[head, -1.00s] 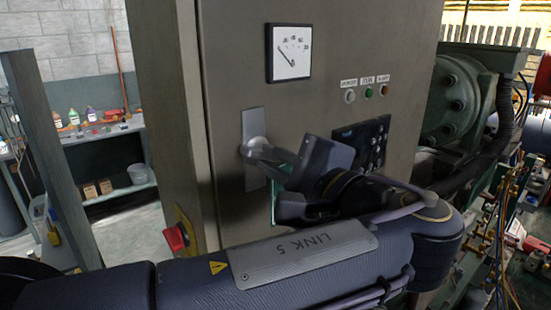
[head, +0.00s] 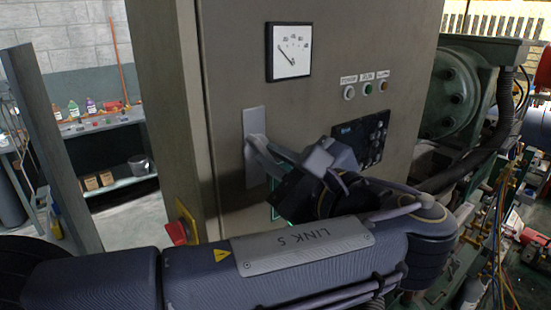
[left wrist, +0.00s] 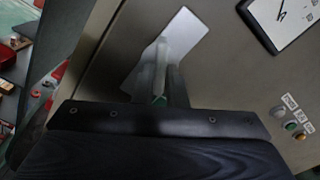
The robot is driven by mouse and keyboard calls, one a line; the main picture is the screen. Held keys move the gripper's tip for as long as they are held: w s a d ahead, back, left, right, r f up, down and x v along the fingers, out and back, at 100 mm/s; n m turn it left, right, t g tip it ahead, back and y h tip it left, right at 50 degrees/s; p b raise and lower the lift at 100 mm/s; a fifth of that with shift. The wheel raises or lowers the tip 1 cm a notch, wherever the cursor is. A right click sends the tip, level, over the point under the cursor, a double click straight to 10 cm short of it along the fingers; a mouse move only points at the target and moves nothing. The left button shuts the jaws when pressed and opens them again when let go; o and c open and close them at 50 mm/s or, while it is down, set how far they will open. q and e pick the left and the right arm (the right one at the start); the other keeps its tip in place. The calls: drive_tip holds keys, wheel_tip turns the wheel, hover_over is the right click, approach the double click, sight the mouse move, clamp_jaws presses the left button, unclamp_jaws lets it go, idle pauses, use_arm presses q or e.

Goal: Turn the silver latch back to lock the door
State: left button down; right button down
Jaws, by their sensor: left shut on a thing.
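The silver latch shows in the head view as an upright pale metal plate (head: 253,118) with a handle at its middle, on the front of the grey cabinet door (head: 225,75). My left gripper (head: 262,153) reaches it from the lower right and is shut on the latch handle; the fingers hide most of the handle. In the left wrist view the plate (left wrist: 188,35) lies slanted behind the handle (left wrist: 161,62). The fingers (left wrist: 160,85) close around the handle's near end. My right gripper is in neither view.
A gauge (head: 288,51), three small lamps or buttons (head: 366,89) and a black keypad (head: 362,140) are on the door. A red switch (head: 180,230) sits on the cabinet's left side. Green machinery (head: 455,90) stands at the right, shelves (head: 110,160) at the left.

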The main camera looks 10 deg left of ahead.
use_arm(q)
drive_tip(key=shift+m, duration=1.1)
drive_tip(key=m, duration=0.2)
drive_tip(key=shift+f+m, duration=0.1)
drive_tip(key=shift+m, duration=0.3)
drive_tip(key=c, duration=1.5)
unclamp_jaws()
drive_tip(key=shift+m, duration=0.3)
drive_tip(key=shift+c, duration=0.2)
drive_tip(key=shift+d, duration=0.1)
drive_tip(key=v, duration=0.9)
